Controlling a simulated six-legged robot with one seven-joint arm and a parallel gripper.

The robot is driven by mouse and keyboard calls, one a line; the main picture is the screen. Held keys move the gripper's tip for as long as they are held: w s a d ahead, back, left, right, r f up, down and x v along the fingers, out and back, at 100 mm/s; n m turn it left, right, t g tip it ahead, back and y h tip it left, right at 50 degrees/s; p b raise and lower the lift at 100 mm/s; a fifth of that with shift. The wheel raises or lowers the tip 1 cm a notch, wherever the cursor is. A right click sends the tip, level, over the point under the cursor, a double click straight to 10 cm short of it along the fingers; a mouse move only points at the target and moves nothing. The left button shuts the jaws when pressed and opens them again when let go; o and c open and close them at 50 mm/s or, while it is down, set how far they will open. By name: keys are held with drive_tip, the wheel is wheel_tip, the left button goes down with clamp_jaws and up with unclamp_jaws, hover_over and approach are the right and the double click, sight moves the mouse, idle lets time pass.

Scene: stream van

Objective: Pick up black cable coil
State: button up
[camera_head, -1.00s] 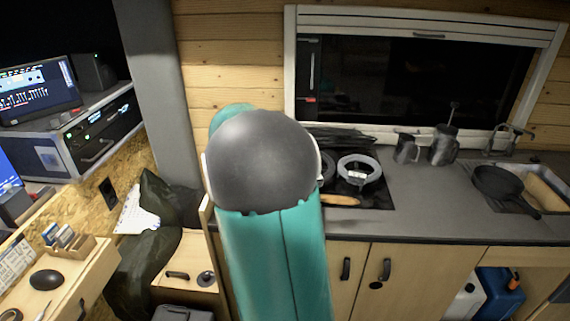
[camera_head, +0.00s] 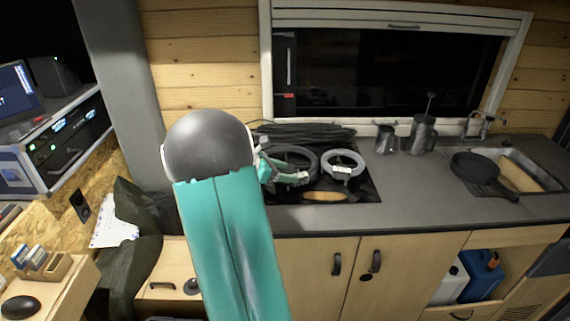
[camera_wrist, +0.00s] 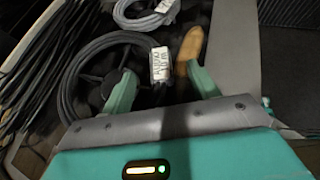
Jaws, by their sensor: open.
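The black cable coil (camera_head: 312,158) lies on the dark hob area of the counter, partly hidden by my gripper in the head view. In the wrist view the coil (camera_wrist: 100,43) is a dark ring with a white printed tag (camera_wrist: 160,64) on its right side. My gripper (camera_wrist: 162,88) is open, with two teal fingers. One finger appears over the inside of the ring and the other to the right of its tagged side. Nothing is held. In the head view my gripper (camera_head: 282,175) is at the coil; whether it touches cannot be told.
A light grey coil (camera_head: 343,160) lies right of the black one. A loose bundle of black cable (camera_head: 305,133) lies behind. A tan oblong thing (camera_head: 325,196) lies in front. Metal jugs (camera_head: 423,135) and a pan (camera_head: 475,168) stand further right; counter between is clear.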

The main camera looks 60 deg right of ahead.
sight(299, 175)
drive_tip(key=x, duration=0.6)
drive_tip(key=shift+d+f, duration=0.2)
drive_tip(key=shift+f, duration=0.15)
drive_tip(key=shift+c, duration=0.4)
drive_tip(key=shift+r, duration=0.1)
clamp_jaws()
